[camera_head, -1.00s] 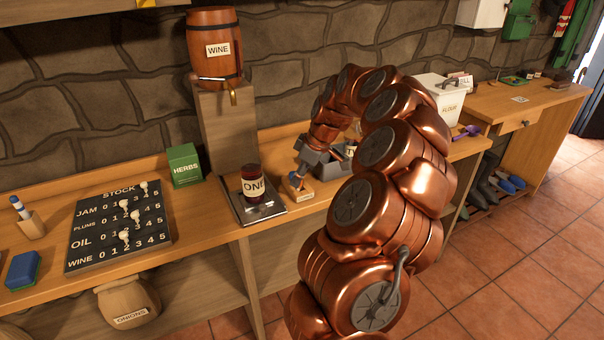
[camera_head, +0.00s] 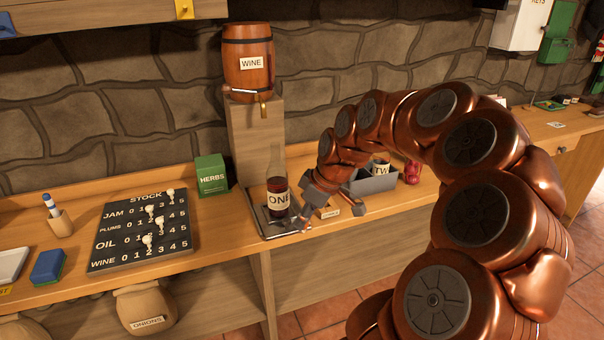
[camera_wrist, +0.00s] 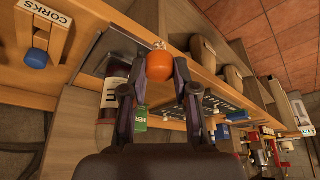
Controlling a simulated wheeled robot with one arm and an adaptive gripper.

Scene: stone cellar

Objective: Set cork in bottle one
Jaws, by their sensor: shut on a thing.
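Bottle one (camera_head: 277,196) stands upright on a dark metal plate (camera_head: 264,225) on the counter, with dark red wine inside and a clear neck. It also shows in the wrist view (camera_wrist: 112,88), left of my fingers. My gripper (camera_wrist: 159,68) is shut on an orange-topped cork (camera_wrist: 158,67), with a small pale end showing beyond the orange knob. In the head view my gripper is low, just right of the bottle and apart from its mouth; the held cork cannot be made out there.
A wooden block labelled CORKS (camera_wrist: 42,34) holds a blue-knobbed cork (camera_wrist: 36,58). A wine barrel (camera_head: 248,62) stands on a pedestal behind the bottle. A grey bin (camera_head: 372,182) lies right. A herbs box (camera_head: 211,176) and stock board (camera_head: 140,230) lie left.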

